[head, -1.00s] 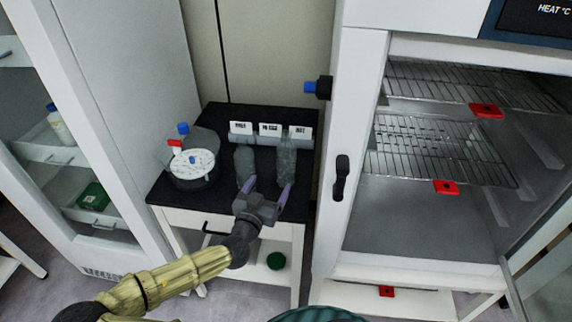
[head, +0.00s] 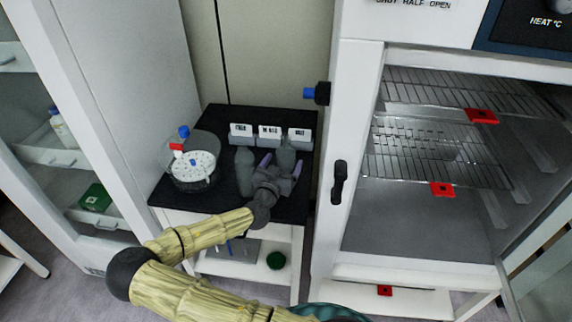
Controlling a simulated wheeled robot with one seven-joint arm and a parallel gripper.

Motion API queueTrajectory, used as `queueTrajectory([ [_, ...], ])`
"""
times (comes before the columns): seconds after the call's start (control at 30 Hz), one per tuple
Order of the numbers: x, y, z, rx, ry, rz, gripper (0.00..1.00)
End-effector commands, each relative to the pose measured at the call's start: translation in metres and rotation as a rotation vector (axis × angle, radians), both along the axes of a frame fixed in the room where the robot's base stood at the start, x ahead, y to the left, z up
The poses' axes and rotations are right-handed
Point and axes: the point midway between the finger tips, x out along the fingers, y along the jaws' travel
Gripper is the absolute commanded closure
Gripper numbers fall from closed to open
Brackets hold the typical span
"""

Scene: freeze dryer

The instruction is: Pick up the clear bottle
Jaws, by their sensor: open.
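Two grey, see-through bottles stand upright on the black top of a small cart, in front of labelled holders. The left bottle (head: 244,172) stands just left of my gripper. The right bottle (head: 285,155) is behind and partly hidden by my gripper. My gripper (head: 281,165) is open, with its pale purple fingers pointing toward the back, one on each side of the right bottle as seen from here. I cannot tell whether the fingers touch it. I cannot tell which bottle the task calls clear.
A round white-topped device (head: 194,170) with red and blue knobs stands at the left of the cart top (head: 222,207). Three label holders (head: 269,135) line the back. A freeze dryer with wire shelves (head: 440,150) and a door handle (head: 340,181) stands close on the right.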

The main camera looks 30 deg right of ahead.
Motion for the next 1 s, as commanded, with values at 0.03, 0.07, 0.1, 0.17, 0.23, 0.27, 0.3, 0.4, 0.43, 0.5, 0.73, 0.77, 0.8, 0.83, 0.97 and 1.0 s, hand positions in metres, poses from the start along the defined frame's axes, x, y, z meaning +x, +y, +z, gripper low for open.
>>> queueTrajectory([
  [0.03,0.001,-0.002,0.000,-0.001,0.001,-0.001,0.17],
  [0.07,0.001,-0.002,0.000,-0.001,0.001,-0.001,0.17],
  [0.1,0.001,-0.002,0.000,-0.001,0.001,-0.002,0.17],
  [0.17,0.001,-0.002,0.000,-0.001,0.001,-0.002,0.17],
  [0.23,0.001,-0.002,0.000,0.000,0.000,-0.002,0.17],
  [0.27,0.001,-0.002,0.000,0.000,0.000,-0.002,0.17],
  [0.3,0.001,-0.003,0.000,-0.001,0.001,-0.002,0.17],
  [0.4,0.005,-0.007,0.000,-0.002,0.001,-0.002,0.17],
  [0.43,0.008,-0.009,0.000,-0.002,0.001,-0.002,0.17],
  [0.5,0.015,-0.015,-0.001,-0.004,0.002,-0.001,0.17],
  [0.73,0.036,-0.036,-0.004,-0.002,0.001,-0.002,0.17],
  [0.77,0.037,-0.037,-0.004,-0.001,0.001,-0.003,0.17],
  [0.8,0.038,-0.038,-0.004,-0.001,0.001,-0.003,0.17],
  [0.83,0.039,-0.038,-0.005,-0.001,0.001,-0.002,0.17],
  [0.97,0.039,-0.038,-0.005,0.000,0.000,-0.002,0.17],
  [1.0,0.039,-0.038,-0.005,-0.001,0.001,-0.002,0.17],
])
